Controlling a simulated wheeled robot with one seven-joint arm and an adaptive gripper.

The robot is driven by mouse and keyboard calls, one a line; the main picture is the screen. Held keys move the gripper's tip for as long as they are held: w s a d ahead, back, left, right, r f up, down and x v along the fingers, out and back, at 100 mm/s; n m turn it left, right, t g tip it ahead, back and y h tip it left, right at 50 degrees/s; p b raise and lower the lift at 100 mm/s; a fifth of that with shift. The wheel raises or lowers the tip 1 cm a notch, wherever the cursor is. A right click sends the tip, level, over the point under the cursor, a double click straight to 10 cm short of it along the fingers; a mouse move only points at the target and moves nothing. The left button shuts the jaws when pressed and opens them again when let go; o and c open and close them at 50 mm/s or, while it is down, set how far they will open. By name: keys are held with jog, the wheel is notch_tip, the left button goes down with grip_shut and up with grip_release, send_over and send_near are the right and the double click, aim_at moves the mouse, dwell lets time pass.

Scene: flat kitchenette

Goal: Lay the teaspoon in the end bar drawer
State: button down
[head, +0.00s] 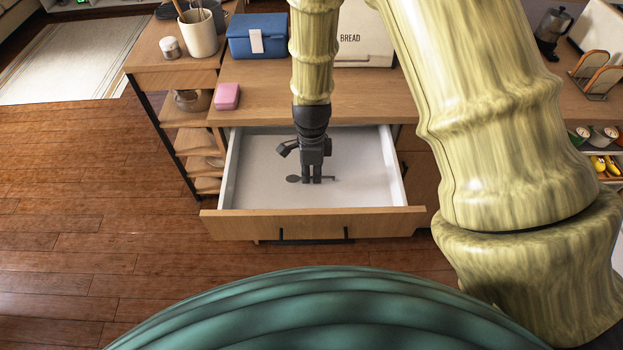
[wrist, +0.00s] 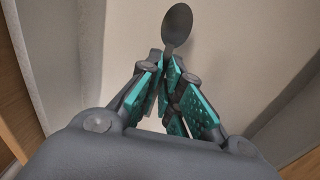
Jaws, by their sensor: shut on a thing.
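The end bar drawer (head: 378,190) is pulled open, and its white inside holds nothing else that I can see. My gripper (head: 311,180) is down inside the drawer, near its middle. It is shut on the dark grey teaspoon (head: 293,179). In the head view the spoon lies crosswise, its bowl to the left of the fingers and its handle end to the right. In the wrist view the bowl (wrist: 178,24) shows beyond the teal finger pads (wrist: 172,92). The spoon is at or just above the drawer floor; I cannot tell whether it touches.
A utensil crock (head: 199,33) stands on the side shelf unit. The drawer's walls and front surround my gripper, with free floor around it.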

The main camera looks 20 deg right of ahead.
aim_at(311, 187)
jog(key=shift+f, duration=1.65)
jog(key=shift+f, duration=0.15)
jog(key=c, duration=1.6)
grip_release()
jog(key=shift+w+d+r+b, duration=0.1)
jog(key=shift+r+b, duration=0.2)
jog(key=shift+r, duration=1.75)
jog(key=shift+w+a+r+b, duration=0.1)
jog(key=shift+r+b, duration=0.15)
jog(key=shift+r, duration=1.85)
jog(key=shift+w+d+r+b, duration=0.1)
jog(key=shift+r+b, duration=0.2)
jog(key=shift+r, duration=1.75)
